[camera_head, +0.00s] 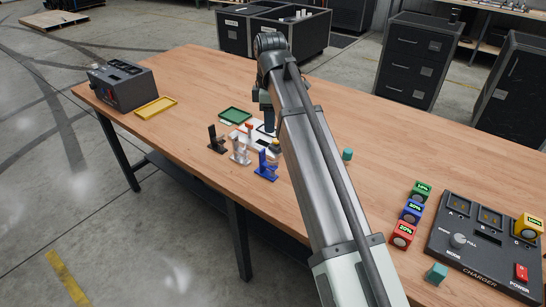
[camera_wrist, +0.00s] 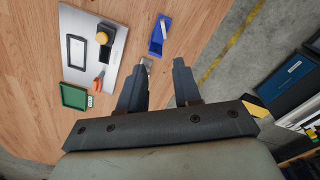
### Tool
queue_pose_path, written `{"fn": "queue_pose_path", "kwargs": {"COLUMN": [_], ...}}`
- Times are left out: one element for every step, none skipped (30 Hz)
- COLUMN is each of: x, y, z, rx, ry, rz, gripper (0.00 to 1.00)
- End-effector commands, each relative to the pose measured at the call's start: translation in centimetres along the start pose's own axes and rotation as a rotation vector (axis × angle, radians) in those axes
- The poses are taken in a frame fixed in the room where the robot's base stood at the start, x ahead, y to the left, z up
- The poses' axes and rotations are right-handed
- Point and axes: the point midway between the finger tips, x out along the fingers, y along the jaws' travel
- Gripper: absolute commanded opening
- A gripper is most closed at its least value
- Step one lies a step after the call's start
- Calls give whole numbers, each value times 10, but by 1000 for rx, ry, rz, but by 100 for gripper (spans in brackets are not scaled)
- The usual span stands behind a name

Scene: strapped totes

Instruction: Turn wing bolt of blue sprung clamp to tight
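The blue sprung clamp (camera_head: 266,168) stands upright on the wooden table near its front edge, just left of my arm. A blue piece that looks like this clamp (camera_wrist: 160,34) shows in the wrist view, beyond the fingertips. Its wing bolt is too small to make out. My gripper (camera_wrist: 160,66) is open, with its two fingers well apart and nothing held between them. A small silver-grey piece (camera_wrist: 147,62) shows near the left fingertip; I cannot tell whether they touch. In the head view my gripper is largely hidden by my arm.
A silver clamp (camera_head: 240,152) and a black clamp (camera_head: 217,143) stand left of the blue one. Behind them are a white board (camera_wrist: 78,22), a green tray (camera_head: 235,115) and an orange-handled tool (camera_wrist: 98,80). A charger (camera_head: 480,245) and battery blocks are at right.

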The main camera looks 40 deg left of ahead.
Motion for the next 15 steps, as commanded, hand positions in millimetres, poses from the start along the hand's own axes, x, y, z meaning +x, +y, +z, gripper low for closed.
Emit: {"fn": "queue_pose_path", "kwargs": {"x": [-4, -4, -5, -4, -2, 1, 4, 8, 13, 17, 22, 30, 35, 40, 47], "y": [-2, -4, -5, -6, -6, -6, -7, -7, -7, -7, -8, -8, -8, -8, -8], "z": [5, 6, 8, 9, 9, 9, 9, 9, 9, 9, 9, 9, 9, 10, 10], "rx": [-8, -14, -19, -20, -21, -22, -22, -22, -21, -21, -21, -21, -21, -21, -21], "ry": [-5, -8, -10, -11, -11, -12, -12, -12, -12, -12, -12, -12, -12, -12, -11], "rz": [-12, -18, -23, -25, -27, -28, -28, -28, -28, -28, -27, -28, -28, -28, -27], "gripper": [33, 33, 33, 33, 33, 33, 33, 33, 33, 33, 33, 33, 33, 33, 33]}}
